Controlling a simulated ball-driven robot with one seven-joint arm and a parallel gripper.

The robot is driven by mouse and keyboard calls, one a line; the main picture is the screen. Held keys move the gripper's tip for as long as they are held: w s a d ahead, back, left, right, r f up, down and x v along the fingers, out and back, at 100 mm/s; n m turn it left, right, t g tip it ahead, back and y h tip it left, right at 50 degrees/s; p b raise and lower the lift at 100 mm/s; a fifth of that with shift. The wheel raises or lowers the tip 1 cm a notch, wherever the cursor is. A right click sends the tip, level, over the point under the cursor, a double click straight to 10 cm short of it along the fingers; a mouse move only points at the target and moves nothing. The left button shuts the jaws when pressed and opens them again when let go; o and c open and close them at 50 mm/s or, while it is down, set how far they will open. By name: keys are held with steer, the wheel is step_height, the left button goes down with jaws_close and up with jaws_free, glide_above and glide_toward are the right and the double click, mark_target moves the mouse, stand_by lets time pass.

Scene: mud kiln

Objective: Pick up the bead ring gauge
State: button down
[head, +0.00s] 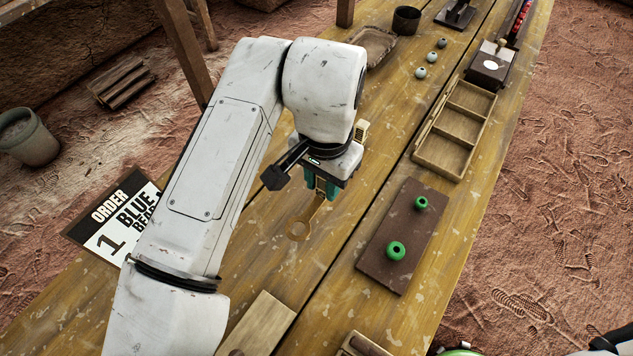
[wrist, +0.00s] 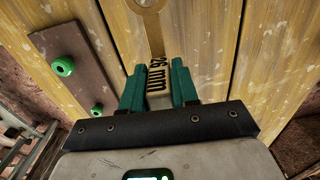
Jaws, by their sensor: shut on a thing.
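The bead ring gauge (head: 301,227) is a flat brass-coloured piece with a ring at one end and a straight handle. In the head view its ring hangs below my gripper (head: 322,186), over the wooden table. In the wrist view the gauge (wrist: 155,45) runs between the teal fingers of my gripper (wrist: 158,88), with dark markings on its handle. My gripper is shut on the handle. The top of the ring is cut off in the wrist view. I cannot tell the exact gap between the gauge and the table.
A dark board (head: 375,262) with two green beads lies right of my gripper. A wooden compartment tray (head: 441,157) is behind it. An order sign (head: 100,212) is at left. Bare table lies around the gauge.

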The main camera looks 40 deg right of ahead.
steer(key=s+r, duration=0.8)
steer(key=s, duration=0.4)
steer(key=shift+d+p, duration=0.25)
steer(key=shift+p, duration=0.05)
steer(key=shift+s, duration=0.15)
